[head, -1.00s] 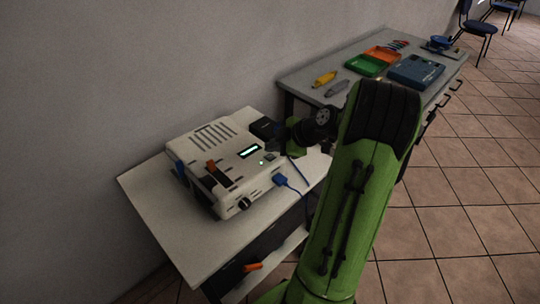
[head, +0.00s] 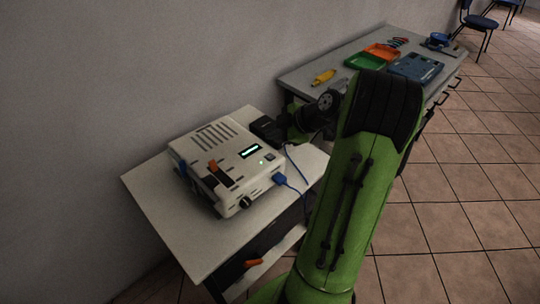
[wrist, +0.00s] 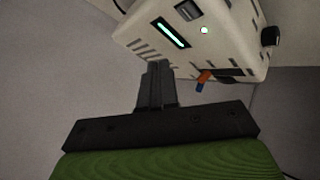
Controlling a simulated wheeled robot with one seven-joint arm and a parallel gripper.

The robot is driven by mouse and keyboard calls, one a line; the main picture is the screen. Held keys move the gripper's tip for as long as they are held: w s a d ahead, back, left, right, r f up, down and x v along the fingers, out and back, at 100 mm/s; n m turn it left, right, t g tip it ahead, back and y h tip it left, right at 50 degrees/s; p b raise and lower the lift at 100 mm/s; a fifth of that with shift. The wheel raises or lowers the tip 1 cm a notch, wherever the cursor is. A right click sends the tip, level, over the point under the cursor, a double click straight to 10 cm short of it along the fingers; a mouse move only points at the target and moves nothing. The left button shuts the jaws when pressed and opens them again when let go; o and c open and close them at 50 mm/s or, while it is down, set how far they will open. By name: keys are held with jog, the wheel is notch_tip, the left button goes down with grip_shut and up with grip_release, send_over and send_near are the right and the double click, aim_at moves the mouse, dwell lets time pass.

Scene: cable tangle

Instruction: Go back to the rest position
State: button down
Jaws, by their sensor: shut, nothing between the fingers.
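My gripper (wrist: 155,85) shows in the wrist view with its dark fingers together and nothing between them. The white device (wrist: 215,45) with a lit display fills the top right of that view, beyond the fingertips. In the head view my green arm stands in front at right of centre, and the dark gripper end (head: 267,130) is by the far right corner of the white device (head: 225,160). I cannot tell from the head view how wide the gap to the device is. A blue cable plug (head: 280,178) sits at the device's right side, its blue cable hanging down.
The device stands on a small white table (head: 190,240) against the grey wall. An orange item (head: 253,263) is on the lower shelf. Behind is a grey workbench (head: 312,74) with a green tray (head: 365,62), an orange tray and a blue case (head: 416,67).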

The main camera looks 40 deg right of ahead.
jog(key=s+a+r+m+g+h+p, duration=0.15)
jog(key=a+r, duration=0.35)
jog(key=a, duration=0.5)
jog(key=s+a+r+m+g+p, duration=0.1)
jog(key=s+a+r+m+g, duration=0.15)
jog(key=a+r, duration=0.45)
jog(key=s+a+m+p, duration=0.1)
jog(key=s+a+m, duration=0.2)
jog(key=s, duration=0.4)
jog(key=s+a+r+m+h+p, duration=0.1)
jog(key=s+a+m, duration=0.3)
jog(key=s+a, duration=0.2)
jog(key=shift+s+a+t+p, duration=0.15)
jog(key=shift+s+t+p, duration=0.2)
jog(key=shift+s, duration=0.7)
